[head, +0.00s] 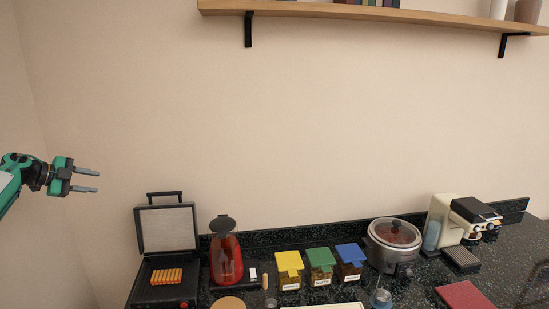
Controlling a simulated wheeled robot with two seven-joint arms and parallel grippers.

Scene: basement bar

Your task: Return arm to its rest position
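My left gripper (86,180) comes in from the left edge, raised in front of the bare wall. It is higher in the picture than the counter and the items there. Its two grey fingers point right and are spread apart, with nothing between them. The green and black wrist of my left arm (40,174) shows behind it. My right gripper and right arm are not in this view.
A dark speckled counter (338,296) holds an open grill (166,230), a red kettle (226,258), three lidded jars (320,267), a cooker (393,244), a coffee machine (452,222) and a red board (465,296). A wooden shelf (420,15) spans above. The wall between is clear.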

